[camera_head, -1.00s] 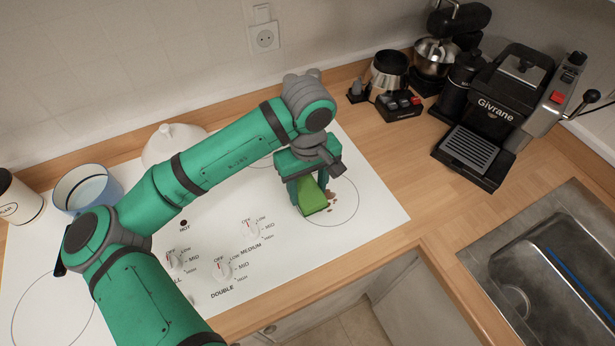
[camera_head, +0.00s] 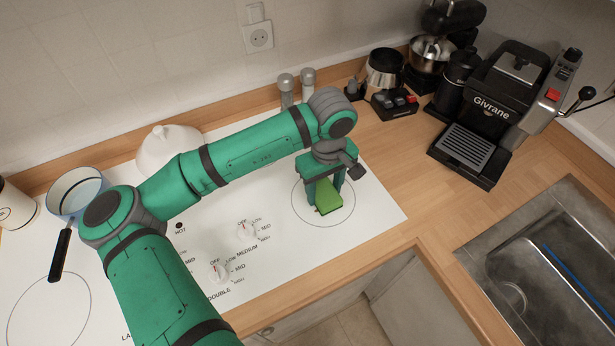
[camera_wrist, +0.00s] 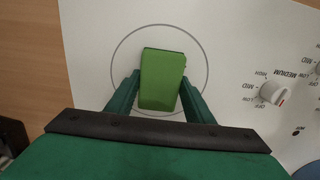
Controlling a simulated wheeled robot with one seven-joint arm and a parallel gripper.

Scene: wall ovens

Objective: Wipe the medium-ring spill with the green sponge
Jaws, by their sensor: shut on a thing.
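My gripper (camera_head: 329,193) is shut on the green sponge (camera_head: 328,199), over the medium ring (camera_head: 346,212) at the right end of the white cooktop. In the wrist view the sponge (camera_wrist: 162,80) sits between my two fingers (camera_wrist: 161,93), inside the ring outline (camera_wrist: 116,58). Its lower end appears at or very near the cooktop; exact contact is hard to tell. No brown spill shows on the visible part of the ring now; any part under the sponge is hidden.
Knobs (camera_head: 247,231) stand on the cooktop left of the ring. A white-and-blue pan (camera_head: 75,190) and a white lidded pot (camera_head: 165,146) are farther left. Two shakers (camera_head: 287,90) stand behind my arm. A coffee machine (camera_head: 490,115) and a sink (camera_head: 560,250) are at the right.

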